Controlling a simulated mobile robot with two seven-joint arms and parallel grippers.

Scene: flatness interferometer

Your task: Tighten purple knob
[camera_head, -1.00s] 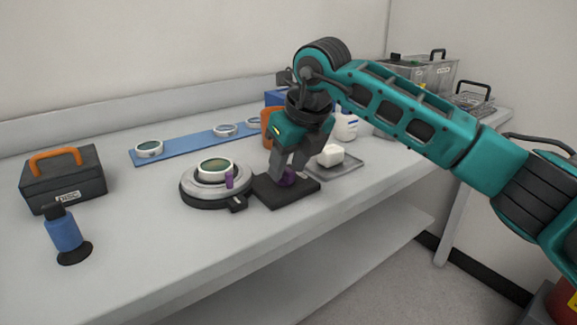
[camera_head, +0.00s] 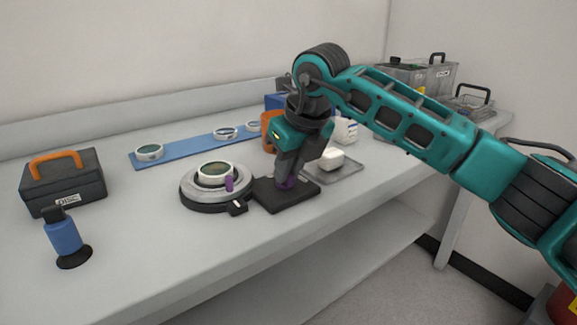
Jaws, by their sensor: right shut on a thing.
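Left of the pad stands a round grey stage (camera_head: 188,187) on a black base, carrying a white-ringed lens (camera_head: 214,172). A small upright purple piece (camera_head: 229,184) stands at the stage's front right edge. My left gripper is not in view.
A blue strip (camera_head: 190,148) with several ringed lenses lies at the back. A grey tray (camera_head: 347,172) with a white block (camera_head: 331,158) is right of the pad. The front bench surface is clear.

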